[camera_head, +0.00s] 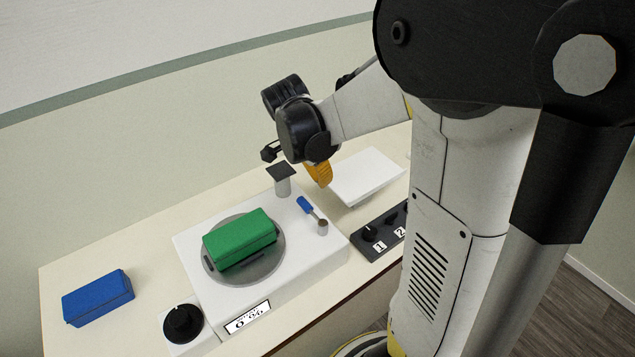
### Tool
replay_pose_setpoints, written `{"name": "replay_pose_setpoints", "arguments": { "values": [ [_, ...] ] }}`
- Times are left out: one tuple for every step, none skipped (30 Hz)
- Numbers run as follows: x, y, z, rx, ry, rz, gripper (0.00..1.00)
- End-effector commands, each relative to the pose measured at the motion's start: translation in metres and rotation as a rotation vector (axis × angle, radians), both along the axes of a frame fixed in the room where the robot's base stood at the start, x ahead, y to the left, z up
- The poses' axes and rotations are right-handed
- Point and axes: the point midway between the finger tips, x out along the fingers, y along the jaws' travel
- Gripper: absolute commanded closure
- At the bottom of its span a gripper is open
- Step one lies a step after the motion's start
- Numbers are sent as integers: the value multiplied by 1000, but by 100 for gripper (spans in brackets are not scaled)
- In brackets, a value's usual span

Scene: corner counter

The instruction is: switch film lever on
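A small lever with a blue handle (304,204) stands on the right part of a white device (293,253). Its thin stem runs down to a grey round base (322,227), and the blue end leans up and left. I see no label on it, so I cannot tell whether it is the film lever. The end of my arm, with my gripper (318,173), is above and behind the lever, apart from it in the picture. An orange part hangs below the black wrist. The fingers are mostly hidden or too small to read.
A green block (240,239) lies on the device's round grey plate (213,270). A post with a dark square top (281,172) stands behind. Around are a blue block (98,297), a black knob (183,324), a white panel (366,177) and a numbered switch box (372,242).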

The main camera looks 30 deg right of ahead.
Motion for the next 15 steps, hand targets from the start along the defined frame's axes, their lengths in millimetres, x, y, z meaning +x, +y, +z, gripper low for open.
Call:
{"name": "replay_pose_setpoints", "arguments": {
  "values": [
    [1, -4, -12, 0, -1, -2, 100],
    [1, -5, -19, 0, -1, -2, 100],
    [1, -8, -27, 0, 0, -1, 100],
    [1, -10, -34, 0, 0, 0, 100],
    [1, -12, -40, 0, 0, 0, 100],
    [1, -15, -49, 0, 0, -1, 100],
    [1, -17, -55, 0, -1, -2, 100],
    [1, -19, -61, 0, -1, -2, 100],
    [1, -21, -69, 0, 0, -1, 100],
    [1, -23, -74, 0, 0, 0, 100],
    [1, -25, -79, 0, 0, 0, 100],
    [1, -17, -76, 0, 0, 5, 100],
    [1, -11, -74, 0, 0, 5, 100],
    [1, -6, -73, 0, 0, 6, 100],
    [0, -1, -72, 0, 1, 5, 100]
  ]
}}
